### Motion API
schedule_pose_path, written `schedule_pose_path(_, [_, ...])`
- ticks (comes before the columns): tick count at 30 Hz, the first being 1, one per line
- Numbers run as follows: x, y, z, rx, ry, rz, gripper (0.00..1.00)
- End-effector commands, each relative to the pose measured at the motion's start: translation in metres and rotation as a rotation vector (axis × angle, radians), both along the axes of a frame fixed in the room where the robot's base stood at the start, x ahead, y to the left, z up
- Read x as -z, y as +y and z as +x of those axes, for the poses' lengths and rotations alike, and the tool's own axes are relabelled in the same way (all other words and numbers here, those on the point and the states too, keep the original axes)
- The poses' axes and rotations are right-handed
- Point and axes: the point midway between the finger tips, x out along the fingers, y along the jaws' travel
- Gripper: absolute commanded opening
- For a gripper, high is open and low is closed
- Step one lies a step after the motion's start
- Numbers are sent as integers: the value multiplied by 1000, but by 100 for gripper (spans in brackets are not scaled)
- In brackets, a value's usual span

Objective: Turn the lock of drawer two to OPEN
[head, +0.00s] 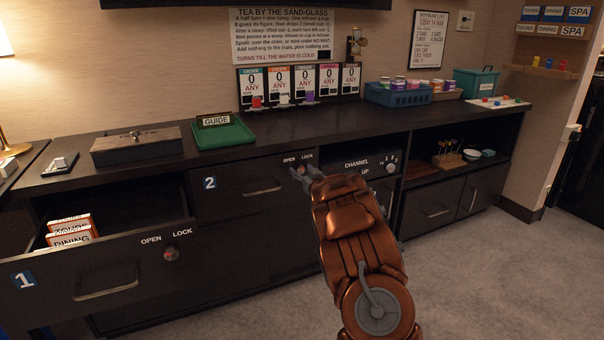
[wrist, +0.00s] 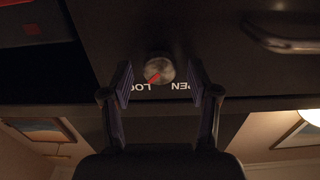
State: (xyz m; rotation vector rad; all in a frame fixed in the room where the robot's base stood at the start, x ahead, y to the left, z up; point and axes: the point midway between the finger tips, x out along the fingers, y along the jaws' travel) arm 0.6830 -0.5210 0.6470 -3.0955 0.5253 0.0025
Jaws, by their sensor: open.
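Drawer two (head: 230,195), marked with a blue 2 label, is closed. Its lock knob (wrist: 158,68) is a round silver dial with a red pointer, under the words OPEN and LOCK (head: 297,157). In the wrist view these words appear upside down and partly hidden, and the red pointer slants toward the LOCK side. My gripper (wrist: 160,88) is open, with one finger on each side of the knob. I cannot tell if the fingers touch it. In the head view my gripper (head: 307,173) is at the knob and partly covers it.
Drawer one (head: 45,290) at the left stands open, with DINING cards (head: 70,236) inside and its own lock knob (head: 171,254). Drawer two's handle (head: 262,190) is left of my gripper. A channel panel (head: 357,165) is close at the right. The carpet (head: 490,270) in front is clear.

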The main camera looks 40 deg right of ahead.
Motion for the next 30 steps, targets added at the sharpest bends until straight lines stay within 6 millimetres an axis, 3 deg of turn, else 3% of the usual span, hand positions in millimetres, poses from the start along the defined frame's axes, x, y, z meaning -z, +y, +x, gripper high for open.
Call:
schedule_pose_path(6, [-1, 0, 0, 0, -1, 0, 60])
schedule_pose_path(23, [-1, 0, 0, -1, -2, -2, 2])
schedule_pose_path(30, [-1, 2, 1, -3, 4, -19, 0])
